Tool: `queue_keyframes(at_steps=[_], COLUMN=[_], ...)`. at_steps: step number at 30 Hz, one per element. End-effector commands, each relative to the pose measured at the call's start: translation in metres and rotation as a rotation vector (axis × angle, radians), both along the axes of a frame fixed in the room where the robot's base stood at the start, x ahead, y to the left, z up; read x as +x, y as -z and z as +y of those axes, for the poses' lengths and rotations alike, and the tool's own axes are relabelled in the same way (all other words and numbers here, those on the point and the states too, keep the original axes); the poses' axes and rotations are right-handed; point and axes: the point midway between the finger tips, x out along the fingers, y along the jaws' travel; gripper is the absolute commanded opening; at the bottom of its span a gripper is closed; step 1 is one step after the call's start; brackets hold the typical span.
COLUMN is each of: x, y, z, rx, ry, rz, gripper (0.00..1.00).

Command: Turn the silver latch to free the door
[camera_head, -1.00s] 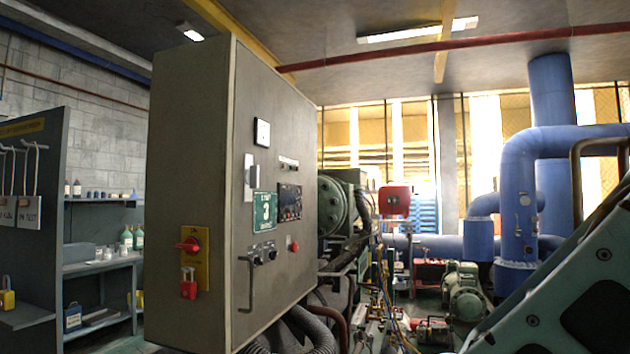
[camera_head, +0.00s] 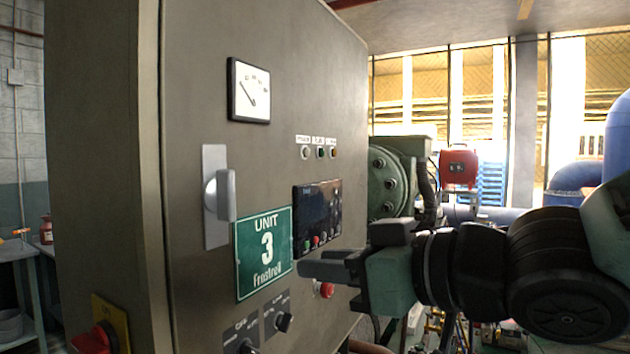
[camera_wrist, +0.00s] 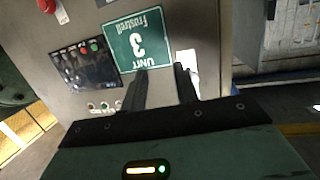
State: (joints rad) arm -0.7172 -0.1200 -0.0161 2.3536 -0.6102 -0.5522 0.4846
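The silver latch (camera_head: 226,194) is on the front of a grey cabinet door (camera_head: 200,90), left of the green UNIT 3 sign. Its handle stands upright on a pale vertical plate (camera_head: 212,236). My gripper (camera_head: 308,262) is in front of the door, to the right of and lower than the latch, apart from it. In the wrist view the two fingers (camera_wrist: 160,76) are spread with nothing between them. The latch's pale plate (camera_wrist: 190,60) shows there beside the right finger, which hides part of it.
The door carries a gauge (camera_head: 249,90), the green sign (camera_head: 264,252), a dark display panel (camera_head: 318,215) and black knobs (camera_head: 284,322). A red rotary switch (camera_head: 96,340) is on the cabinet's left side. Green machinery (camera_head: 392,180) stands behind, to the right.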

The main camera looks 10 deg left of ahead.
Motion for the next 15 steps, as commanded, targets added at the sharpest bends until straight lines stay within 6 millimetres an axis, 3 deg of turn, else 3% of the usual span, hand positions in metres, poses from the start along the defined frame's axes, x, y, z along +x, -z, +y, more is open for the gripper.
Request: queue_keyframes(at_steps=[1,3,6,15], x=[-0.005,-0.011,-0.018,-0.014], y=[-0.027,-0.049,-0.065,-0.068], z=[0.007,0.013,0.017,0.035], rx=[0.046,0.1,0.144,0.162], ry=[-0.045,-0.098,-0.149,-0.171], rz=[-0.029,-0.06,-0.085,-0.093], gripper=[0.3,0.3,0.3,0.3])
